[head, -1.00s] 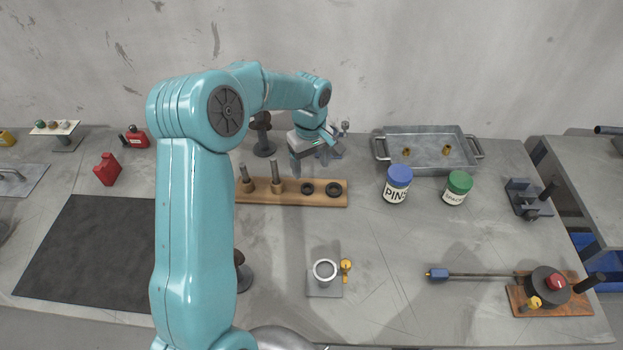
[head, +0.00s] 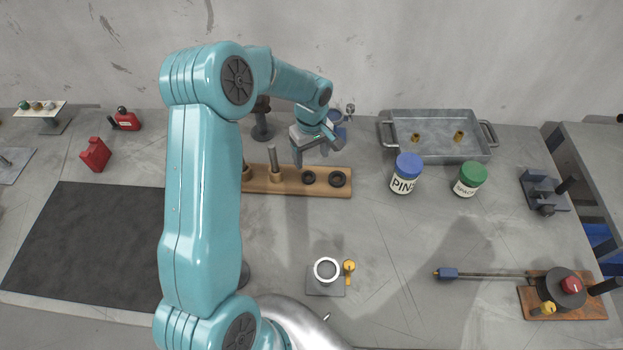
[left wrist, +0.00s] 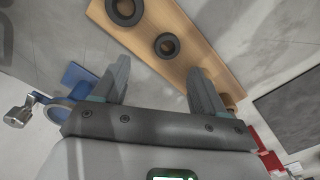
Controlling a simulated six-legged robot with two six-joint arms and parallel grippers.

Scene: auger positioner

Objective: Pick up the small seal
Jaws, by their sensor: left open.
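The small seal (head: 308,177) is a black ring lying flat on the wooden board (head: 205,186), just left of a larger black ring (head: 338,179). My left gripper (head: 318,152) is open and empty, above and behind the board near the two rings. In the left wrist view, the small seal (left wrist: 167,45) shows beyond and between the open fingers (left wrist: 160,70), apart from them. The larger ring (left wrist: 125,10) lies further off at the top, on the same board (left wrist: 200,50). My right gripper is in neither view.
A blue fixture (left wrist: 78,78) stands close beside my left gripper. A blue-lidded jar (head: 405,173), a green-lidded jar (head: 469,180) and a metal tray (head: 437,150) are to the right.

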